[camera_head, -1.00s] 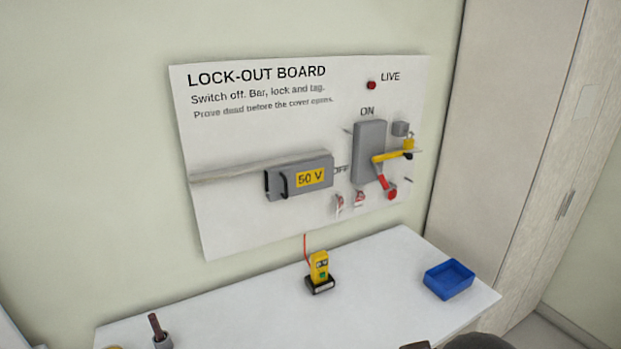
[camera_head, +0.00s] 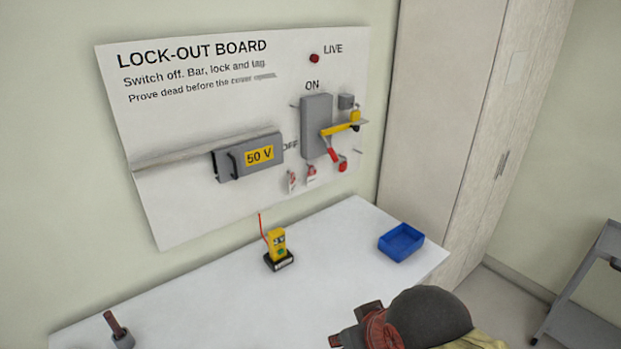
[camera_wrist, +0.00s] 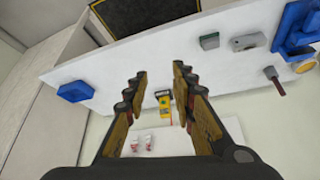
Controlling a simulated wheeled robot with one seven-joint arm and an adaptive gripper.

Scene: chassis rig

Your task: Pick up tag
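Two small red-and-white tags hang low on the lock-out board (camera_head: 190,120), a left tag (camera_head: 292,181) and a right tag (camera_head: 311,174). In the wrist view the tags (camera_wrist: 141,144) show small, beyond and below the fingers. My gripper (camera_wrist: 160,78) is open, with nothing between its fingers. In the head view my gripper (camera_head: 350,323) is at the lower right, over the table's front side and well apart from the tags. The board's grey switch (camera_head: 316,125) has a yellow bar with a padlock across it and a red handle below.
A yellow tester (camera_head: 277,243) in a black stand and a blue bin (camera_head: 401,242) are on the white table (camera_head: 200,300). A dark upright tool (camera_head: 117,331) stands at the left. A 50 V cover box (camera_head: 247,156) juts from the board. A grey cart (camera_head: 585,300) is at the right.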

